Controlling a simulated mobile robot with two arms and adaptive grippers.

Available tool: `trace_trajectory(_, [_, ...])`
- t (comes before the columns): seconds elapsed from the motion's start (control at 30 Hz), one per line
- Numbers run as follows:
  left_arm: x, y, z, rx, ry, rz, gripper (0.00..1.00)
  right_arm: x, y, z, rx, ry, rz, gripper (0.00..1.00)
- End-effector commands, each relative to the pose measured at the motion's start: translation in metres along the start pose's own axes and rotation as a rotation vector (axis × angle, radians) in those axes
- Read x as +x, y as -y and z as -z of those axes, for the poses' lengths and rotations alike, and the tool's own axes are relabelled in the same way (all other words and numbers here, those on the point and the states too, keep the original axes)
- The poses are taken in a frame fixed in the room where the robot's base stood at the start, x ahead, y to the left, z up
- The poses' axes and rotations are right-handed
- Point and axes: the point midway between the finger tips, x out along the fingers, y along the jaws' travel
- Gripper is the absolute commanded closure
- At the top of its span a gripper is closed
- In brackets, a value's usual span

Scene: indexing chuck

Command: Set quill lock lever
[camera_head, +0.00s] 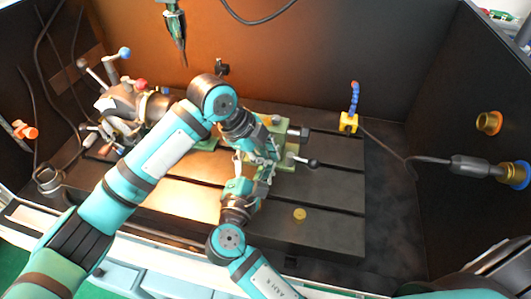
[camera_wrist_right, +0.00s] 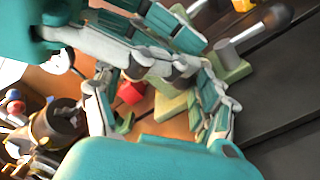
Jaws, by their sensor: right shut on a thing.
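The green tailstock (camera_head: 284,154) stands on the dark slotted table, with a black-knobbed lever (camera_head: 312,162) jutting right. The knob also shows at the top right of the right wrist view (camera_wrist_right: 276,17). My left gripper (camera_head: 264,152) reaches down over the tailstock; its finger opening cannot be made out. My right gripper (camera_head: 257,174) comes from below, close to the left one, at the tailstock's near side. Its fingers (camera_wrist_right: 160,115) look spread around a tailstock part, which I cannot identify clearly. A small red part (camera_wrist_right: 130,92) shows between the grippers. The quill lock lever cannot be told apart.
The indexing chuck (camera_head: 128,103) with ball-ended handles stands at the left. A small brass piece (camera_head: 300,215) lies on the table (camera_head: 330,195) at the right. A yellow-based blue hose (camera_head: 349,120) stands behind. The table's right part is mostly clear.

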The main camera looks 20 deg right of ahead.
Motion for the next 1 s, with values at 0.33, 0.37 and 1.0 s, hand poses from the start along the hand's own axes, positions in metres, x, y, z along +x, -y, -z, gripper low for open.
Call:
trace_trajectory(0.33, [0.004, -0.004, -0.006, -0.009, 0.009, -0.011, 1.00, -0.001, 0.005, 0.001, -0.006, 0.001, 0.010, 0.02])
trace_trajectory(0.37, [0.004, -0.004, -0.006, -0.009, 0.008, -0.011, 1.00, -0.001, 0.005, 0.001, -0.006, 0.001, 0.010, 0.02])
trace_trajectory(1.0, [0.002, -0.003, -0.004, -0.006, 0.006, -0.008, 1.00, -0.069, 0.005, 0.001, -0.006, 0.000, 0.011, 0.02])
